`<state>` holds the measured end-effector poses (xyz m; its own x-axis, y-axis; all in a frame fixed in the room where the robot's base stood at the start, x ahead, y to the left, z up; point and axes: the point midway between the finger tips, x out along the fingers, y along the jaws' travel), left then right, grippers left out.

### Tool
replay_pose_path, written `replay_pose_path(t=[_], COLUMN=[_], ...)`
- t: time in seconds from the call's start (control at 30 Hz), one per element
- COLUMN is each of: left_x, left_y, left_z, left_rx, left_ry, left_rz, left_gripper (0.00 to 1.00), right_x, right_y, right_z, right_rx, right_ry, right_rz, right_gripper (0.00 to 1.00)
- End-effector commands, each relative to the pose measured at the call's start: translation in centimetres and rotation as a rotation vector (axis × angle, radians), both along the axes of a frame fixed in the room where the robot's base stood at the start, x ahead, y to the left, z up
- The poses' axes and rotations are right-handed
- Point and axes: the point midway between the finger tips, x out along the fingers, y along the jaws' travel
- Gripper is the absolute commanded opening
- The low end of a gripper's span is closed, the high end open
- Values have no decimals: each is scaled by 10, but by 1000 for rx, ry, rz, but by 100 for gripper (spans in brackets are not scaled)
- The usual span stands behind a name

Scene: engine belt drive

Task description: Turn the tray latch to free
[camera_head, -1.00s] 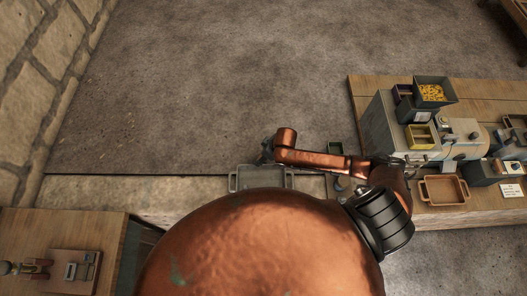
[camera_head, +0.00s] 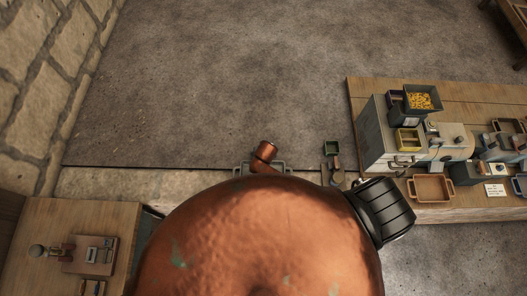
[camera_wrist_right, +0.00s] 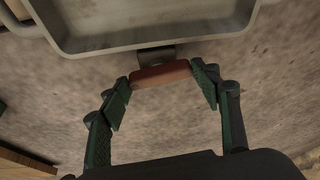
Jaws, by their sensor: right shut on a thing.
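A reddish-brown grip (camera_wrist_right: 150,74) on a dark bracket (camera_wrist_right: 157,55) sits at the near edge of a grey tray (camera_wrist_right: 160,43) in the right wrist view. My right gripper (camera_wrist_right: 164,84) has one finger at each end of the grip and is shut on it. I cannot tell whether this grip is the tray latch. In the head view the tray's rim (camera_head: 240,168) shows just above my copper body, which hides most of it. The right gripper is hidden there behind my arm and body. My left gripper is not in view.
A wooden bench (camera_head: 455,88) on the right carries a grey machine (camera_head: 377,140), bins and a tan tray (camera_head: 431,187). Another bench (camera_head: 48,210) at lower left holds a board (camera_head: 88,254) with fittings.

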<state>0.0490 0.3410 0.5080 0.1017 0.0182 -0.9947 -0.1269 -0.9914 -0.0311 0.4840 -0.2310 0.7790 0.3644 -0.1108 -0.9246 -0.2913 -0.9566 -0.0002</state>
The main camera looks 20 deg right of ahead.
Motion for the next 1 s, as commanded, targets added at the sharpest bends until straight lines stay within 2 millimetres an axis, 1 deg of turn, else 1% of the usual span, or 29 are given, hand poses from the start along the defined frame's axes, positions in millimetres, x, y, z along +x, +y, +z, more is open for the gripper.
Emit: replay_pose_path(t=[0.1, 0.33, 0.9, 0.93, 1.0], left_x=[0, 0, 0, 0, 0], left_y=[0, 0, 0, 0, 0], left_z=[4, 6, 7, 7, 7], left_rx=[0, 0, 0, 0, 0], left_ry=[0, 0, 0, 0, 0], left_rz=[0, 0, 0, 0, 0], left_gripper=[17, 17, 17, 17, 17], right_x=[1, 1, 2, 2, 2], right_y=[0, 0, -1, -1, -1], right_z=[1, 1, 1, 1, 1], right_rx=[-1, -3, -3, -3, -3], right_ry=[-1, -2, -4, -4, -3], right_rz=[-65, -145, -172, -172, -172], right_gripper=[34, 34, 34, 60, 65])
